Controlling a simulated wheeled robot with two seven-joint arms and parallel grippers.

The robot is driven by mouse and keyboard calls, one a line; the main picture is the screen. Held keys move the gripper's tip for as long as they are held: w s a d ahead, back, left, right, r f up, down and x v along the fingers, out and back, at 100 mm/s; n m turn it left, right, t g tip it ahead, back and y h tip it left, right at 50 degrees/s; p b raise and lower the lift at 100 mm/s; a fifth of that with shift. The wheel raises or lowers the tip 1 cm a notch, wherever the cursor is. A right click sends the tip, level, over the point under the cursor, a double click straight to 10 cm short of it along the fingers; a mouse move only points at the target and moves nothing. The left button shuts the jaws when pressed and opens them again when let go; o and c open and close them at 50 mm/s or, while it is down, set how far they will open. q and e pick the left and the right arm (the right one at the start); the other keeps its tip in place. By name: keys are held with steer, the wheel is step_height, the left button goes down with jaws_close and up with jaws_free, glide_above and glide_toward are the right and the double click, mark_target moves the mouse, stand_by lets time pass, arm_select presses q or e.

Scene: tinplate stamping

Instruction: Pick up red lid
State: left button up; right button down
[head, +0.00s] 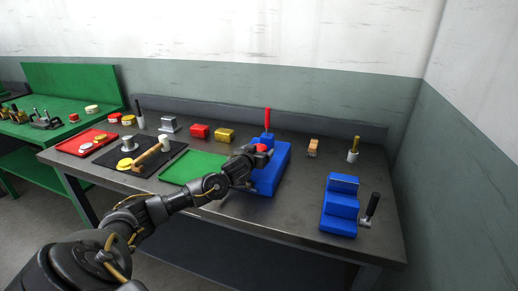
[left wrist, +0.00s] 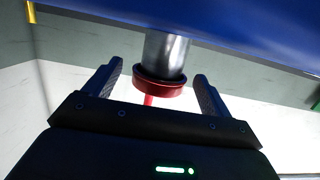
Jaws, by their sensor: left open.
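The red lid (head: 261,148) is at the blue press (head: 273,168) in the middle of the bench. In the left wrist view the red lid (left wrist: 158,90) shows as a round rimmed piece at the end of a metal cylinder (left wrist: 166,54). My left gripper (head: 254,157) is at the near left side of the press, close to the lid. In the left wrist view my left gripper (left wrist: 158,76) is open, with one finger on each side of the lid and a gap on both sides. My right gripper is not in view.
A red box (head: 199,131) and a yellow box (head: 225,135) stand behind. A blue stepped block (head: 341,205) stands at right.

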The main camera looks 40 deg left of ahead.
arm_select(q)
steer(key=shift+c, duration=0.3)
steer(key=c, duration=1.1)
steer(key=shift+r, duration=0.45)
step_height(320, 180, up, 2)
steer(key=shift+r+b, duration=0.25)
steer(key=shift+b, duration=0.05)
steer(key=shift+s+a+r+p, duration=0.25)
steer(key=shift+s+a+r, duration=1.25)
steer(key=shift+s, duration=0.35)
steer(key=shift+s+a+r+p, duration=0.3)
steer(key=shift+s+a+r, duration=1.05)
steer(key=shift+s+r, duration=0.45)
steer(key=shift+s+a+r+p, duration=0.25)
steer(key=shift+s+a+r, duration=1.2)
steer(key=shift+s, duration=0.45)
